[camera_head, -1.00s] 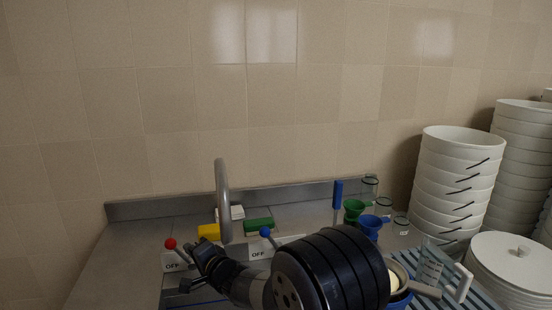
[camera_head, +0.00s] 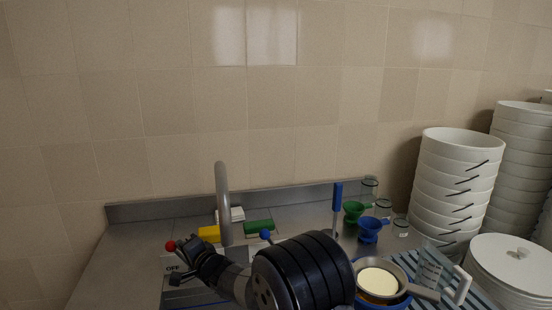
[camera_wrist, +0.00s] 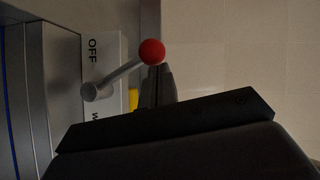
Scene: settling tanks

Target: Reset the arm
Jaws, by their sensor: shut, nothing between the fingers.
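My gripper (camera_head: 176,275) is low at the left part of the counter in the head view, with my black arm link to its right. In the wrist view my gripper (camera_wrist: 158,84) is shut with nothing held. Its tips are close to the red ball (camera_wrist: 152,51) of a lever on a white plate marked OFF (camera_wrist: 93,47); whether they touch it I cannot tell. The red ball also shows in the head view (camera_head: 170,245), just above my gripper. A blue-knobbed lever (camera_head: 265,234) stands behind my arm, partly hidden.
A curved grey tap (camera_head: 222,195) rises behind my arm, with yellow (camera_head: 209,233) and green (camera_head: 258,226) blocks near it. Green (camera_head: 354,210) and blue (camera_head: 370,228) funnels, glass jars and a blue bowl with a sieve (camera_head: 378,280) stand right. White buckets (camera_head: 462,150) are stacked far right.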

